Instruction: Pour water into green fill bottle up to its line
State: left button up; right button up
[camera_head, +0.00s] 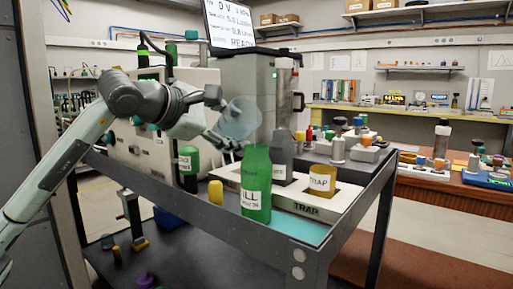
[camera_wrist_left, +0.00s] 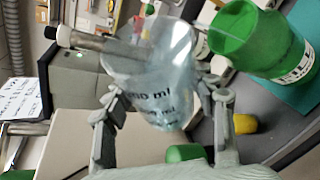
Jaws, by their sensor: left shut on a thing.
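The green fill bottle (camera_head: 256,190) stands upright near the front edge of the bench, its white label reading "ILL" in part. Its open mouth shows in the left wrist view (camera_wrist_left: 228,38). My left gripper (camera_head: 228,140) is shut on a clear beaker (camera_head: 240,117), which is up behind and slightly left of the bottle's top. The beaker (camera_wrist_left: 155,90) sits between the fingers in the left wrist view, with dark "ml" markings and a pale blue tint. The bottle's fill line and water level are not clear. My right gripper is out of view.
A yellow TRAP cup (camera_head: 322,181) and a grey bottle (camera_head: 282,155) stand in a white rack right of the fill bottle. A readout screen (camera_head: 233,24) is above.

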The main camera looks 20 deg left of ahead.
pick_arm(q)
jog(key=shift+r, duration=0.1)
jog(key=shift+m, duration=0.3)
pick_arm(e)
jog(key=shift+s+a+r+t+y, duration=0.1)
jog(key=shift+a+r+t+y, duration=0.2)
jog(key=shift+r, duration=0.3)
pick_arm(q)
jog(key=shift+d+r+m+t+y, duration=0.1)
jog(key=shift+r+m+t+y, duration=0.4)
jog(key=shift+r+m+t, duration=0.5)
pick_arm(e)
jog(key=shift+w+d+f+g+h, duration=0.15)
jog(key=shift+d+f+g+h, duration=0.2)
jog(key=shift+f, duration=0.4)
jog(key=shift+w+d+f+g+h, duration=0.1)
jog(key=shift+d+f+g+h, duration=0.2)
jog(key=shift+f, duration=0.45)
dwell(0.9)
pick_arm(q)
jog(key=shift+f, duration=0.1)
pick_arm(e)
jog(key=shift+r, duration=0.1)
